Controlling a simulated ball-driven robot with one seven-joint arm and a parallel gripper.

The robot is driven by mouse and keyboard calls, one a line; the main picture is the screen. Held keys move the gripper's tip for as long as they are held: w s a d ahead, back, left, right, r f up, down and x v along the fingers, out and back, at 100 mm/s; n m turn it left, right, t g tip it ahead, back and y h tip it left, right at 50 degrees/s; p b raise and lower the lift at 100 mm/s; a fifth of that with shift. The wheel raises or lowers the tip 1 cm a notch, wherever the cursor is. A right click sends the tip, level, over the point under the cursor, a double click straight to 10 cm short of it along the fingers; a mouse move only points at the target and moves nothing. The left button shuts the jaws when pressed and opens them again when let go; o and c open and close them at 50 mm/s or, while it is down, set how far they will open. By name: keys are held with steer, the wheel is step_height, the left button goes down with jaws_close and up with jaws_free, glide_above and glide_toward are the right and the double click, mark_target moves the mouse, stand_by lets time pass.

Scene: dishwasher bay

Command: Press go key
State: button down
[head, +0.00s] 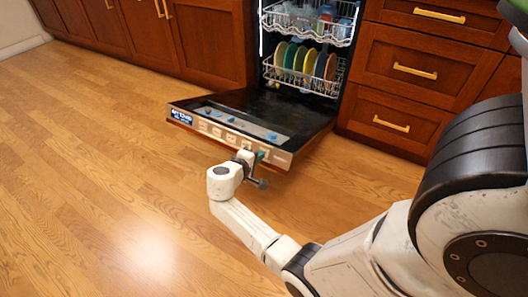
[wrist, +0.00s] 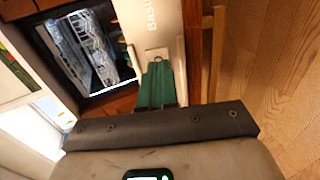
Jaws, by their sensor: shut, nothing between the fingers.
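The dishwasher door (head: 190,108) is folded down open, and its front-edge strip (head: 225,136) carries a row of small light square keys. My gripper (head: 262,155) is at the right part of this strip, with its green fingers together and nothing between them. In the wrist view, my gripper (wrist: 157,68) points at a small square key (wrist: 157,54) on the pale strip (wrist: 150,20). The fingertips overlap the key's lower edge in the picture; I cannot tell if they touch it. The key's label is not readable, so I cannot tell which one is the go key.
The lower rack (head: 300,85) holds several coloured plates, and the upper rack (head: 285,22) holds dishes. Wooden drawers (head: 400,72) stand right of the dishwasher, and cabinets (head: 205,40) stand left. The wooden floor (head: 100,160) is clear in front.

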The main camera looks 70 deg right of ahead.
steer(key=shift+p+v, duration=1.1)
steer(key=shift+v, duration=1.4)
